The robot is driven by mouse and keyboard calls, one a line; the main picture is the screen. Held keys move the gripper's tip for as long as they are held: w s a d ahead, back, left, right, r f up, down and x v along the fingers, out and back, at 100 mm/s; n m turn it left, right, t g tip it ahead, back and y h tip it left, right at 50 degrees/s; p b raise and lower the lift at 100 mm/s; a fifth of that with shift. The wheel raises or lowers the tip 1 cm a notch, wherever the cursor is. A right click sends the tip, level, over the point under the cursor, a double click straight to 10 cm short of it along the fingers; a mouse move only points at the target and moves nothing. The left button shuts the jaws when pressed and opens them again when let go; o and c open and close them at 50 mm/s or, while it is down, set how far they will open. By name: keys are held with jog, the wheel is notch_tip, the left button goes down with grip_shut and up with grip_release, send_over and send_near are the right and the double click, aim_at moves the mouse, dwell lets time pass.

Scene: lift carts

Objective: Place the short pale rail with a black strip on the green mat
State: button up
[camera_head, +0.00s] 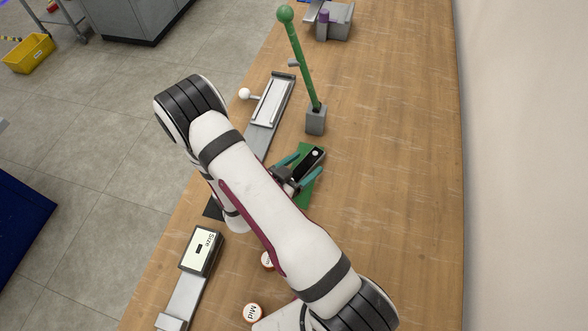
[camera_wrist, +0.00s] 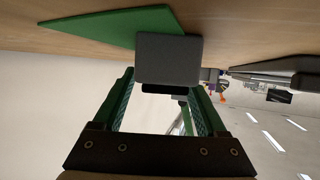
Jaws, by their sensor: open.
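The short rail (camera_head: 313,157) shows as a black strip with a pale spot near its far end. It lies over the green mat (camera_head: 307,197), and its near part is hidden by my gripper. My gripper (camera_head: 299,170) is open, with one teal finger on each side of the rail. In the wrist view a dark grey block (camera_wrist: 168,58), seen end-on and probably the rail's end, sits at the fingertips. It overlaps the edge of the green mat (camera_wrist: 115,27). I cannot tell whether the fingers touch it.
A grey block (camera_head: 316,121) with a green ball-topped rod stands just beyond the mat. A grey fixture (camera_head: 270,100) with a white knob lies to the left. A "Size" box (camera_head: 201,250) and round-labelled pieces (camera_head: 253,313) are nearer. The right of the table is clear.

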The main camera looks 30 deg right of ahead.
jog(key=v, duration=1.2)
jog(key=shift+r, duration=0.4)
jog(key=shift+w+a, duration=0.15)
jog(key=shift+w, duration=0.1)
jog(key=w+a+r+t+y, duration=0.3)
jog(key=w+a+r+y, duration=0.5)
jog(key=w+a+y, duration=0.15)
notch_tip(320, 180, up, 10)
jog(key=s+a+n+t+y, duration=0.1)
jog(key=a+n+y, duration=0.2)
jog(key=n+y, duration=0.15)
jog(key=s+d+r+n+g, duration=0.1)
jog(key=s+d+r+n, duration=0.15)
jog(key=s, duration=0.55)
jog(key=s+d+r+n+g, duration=0.2)
jog(key=s+d, duration=0.2)
jog(key=s, duration=0.4)
jog(key=s+f+g, duration=0.5)
jog(key=s+f, duration=0.1)
jog(key=s, duration=0.1)
jog(key=shift+s+f+m+g, duration=0.2)
jog(key=shift+s+m+g, duration=0.1)
jog(key=shift+s+m, duration=0.1)
